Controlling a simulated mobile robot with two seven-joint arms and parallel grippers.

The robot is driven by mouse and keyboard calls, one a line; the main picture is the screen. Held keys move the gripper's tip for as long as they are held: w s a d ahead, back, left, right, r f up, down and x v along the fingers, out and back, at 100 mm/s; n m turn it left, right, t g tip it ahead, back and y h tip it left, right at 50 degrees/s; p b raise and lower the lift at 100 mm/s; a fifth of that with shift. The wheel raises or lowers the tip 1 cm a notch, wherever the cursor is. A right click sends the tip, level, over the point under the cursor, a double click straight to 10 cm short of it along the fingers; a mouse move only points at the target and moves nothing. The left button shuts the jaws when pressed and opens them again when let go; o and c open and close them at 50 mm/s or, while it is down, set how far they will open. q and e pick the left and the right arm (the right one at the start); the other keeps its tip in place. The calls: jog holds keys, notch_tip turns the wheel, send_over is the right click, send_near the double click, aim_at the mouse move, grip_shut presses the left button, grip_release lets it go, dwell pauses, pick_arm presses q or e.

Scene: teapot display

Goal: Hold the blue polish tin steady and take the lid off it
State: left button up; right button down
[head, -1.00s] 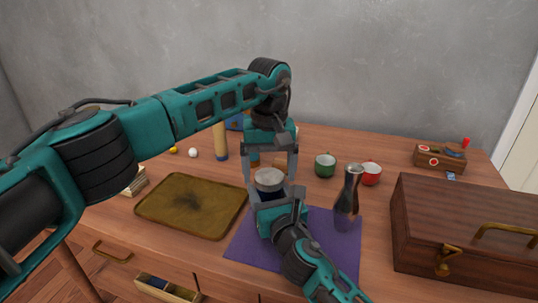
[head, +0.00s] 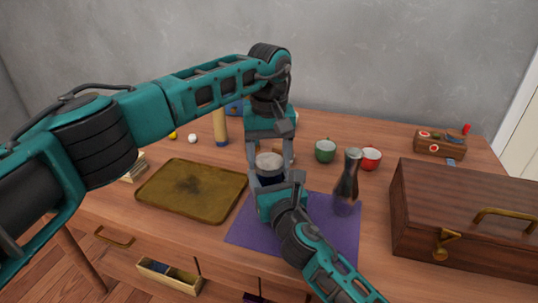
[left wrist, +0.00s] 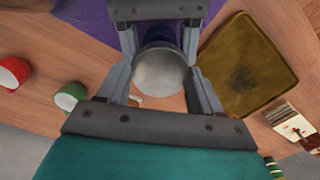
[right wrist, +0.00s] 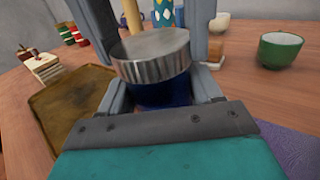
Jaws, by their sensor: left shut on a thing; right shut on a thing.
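The polish tin has a blue body (head: 269,177) and a silver lid (head: 269,160); it stands upright above the purple mat's back edge. My left gripper (head: 270,152) comes down from above, shut on the lid with a finger on either side. My right gripper (head: 269,184) comes from the front, shut on the blue body below. In the right wrist view the ridged lid (right wrist: 152,57) covers the top of the blue body (right wrist: 163,93). In the left wrist view the lid's plain top (left wrist: 158,72) shows between the fingers. I cannot tell whether a gap separates lid and body.
A purple mat (head: 310,235) lies in front. A brass-coloured tray (head: 165,210) is at left, a dark carafe (head: 346,188) close at right. Green (head: 325,151) and red (head: 371,159) cups stand behind. A wooden case (head: 470,205) fills the right. An open drawer (head: 168,276) shows below.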

pick_arm(q)
jog(key=n, duration=1.2)
jog(key=shift+n, duration=0.4)
jog(key=n, duration=0.3)
jog(key=shift+r+n, duration=0.1)
jog(key=shift+n, duration=0.3)
pick_arm(e)
jog(key=shift+f, duration=0.1)
pick_arm(q)
jog(key=n, duration=0.3)
jog(key=shift+n, duration=0.4)
jog(key=n, duration=0.5)
jog(key=shift+n, duration=0.3)
jog(key=n, duration=0.5)
jog(key=shift+n, duration=0.3)
jog(key=n, duration=1.1)
jog(key=shift+n, duration=0.3)
jog(key=shift+r, duration=0.25)
jog(key=shift+r, duration=0.9)
